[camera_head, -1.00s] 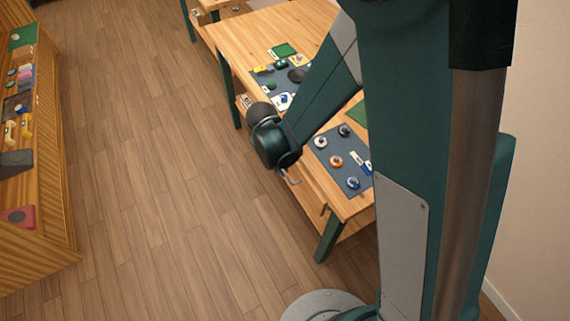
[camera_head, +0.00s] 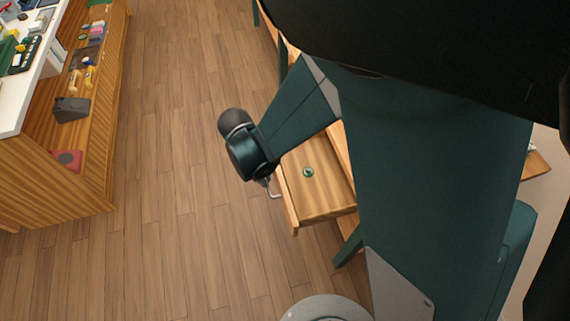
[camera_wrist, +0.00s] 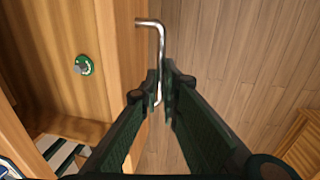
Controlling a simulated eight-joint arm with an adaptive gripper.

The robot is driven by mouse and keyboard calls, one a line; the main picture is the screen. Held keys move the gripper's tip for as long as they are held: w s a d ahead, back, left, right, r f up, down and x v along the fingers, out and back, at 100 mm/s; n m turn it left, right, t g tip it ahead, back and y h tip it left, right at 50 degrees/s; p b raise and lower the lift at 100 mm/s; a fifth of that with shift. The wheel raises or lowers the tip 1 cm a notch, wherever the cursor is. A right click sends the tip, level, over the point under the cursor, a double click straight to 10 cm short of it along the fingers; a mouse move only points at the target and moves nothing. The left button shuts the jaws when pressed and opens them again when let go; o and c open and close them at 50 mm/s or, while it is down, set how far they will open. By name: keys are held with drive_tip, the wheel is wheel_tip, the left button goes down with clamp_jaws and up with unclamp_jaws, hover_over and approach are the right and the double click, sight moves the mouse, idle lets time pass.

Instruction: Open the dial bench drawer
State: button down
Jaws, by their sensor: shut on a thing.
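The dial bench drawer (camera_head: 325,190) is pulled out from the bench, its wooden inside showing in the head view. A small round green piece with a silvery knob (camera_head: 308,172) lies in it; it also shows in the wrist view (camera_wrist: 83,65). The drawer front carries a bent metal handle (camera_wrist: 157,40), also seen in the head view (camera_head: 273,192). My gripper (camera_wrist: 162,88) is at the handle's near end, its fingers closed around the bar. In the head view my arm hides much of the bench.
Wooden floor (camera_head: 180,230) lies clear in front of the drawer. A wooden shelf unit (camera_head: 60,185) with several objects stands at the left. A dark green bench leg (camera_head: 348,246) is beside the drawer's near corner.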

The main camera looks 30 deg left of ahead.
drive_tip(key=s+a, duration=0.4)
drive_tip(key=shift+s, duration=0.15)
drive_tip(key=shift+a, duration=0.1)
drive_tip(key=c, duration=2.9)
unclamp_jaws()
drive_tip(key=shift+o, duration=0.2)
drive_tip(key=shift+r, duration=0.15)
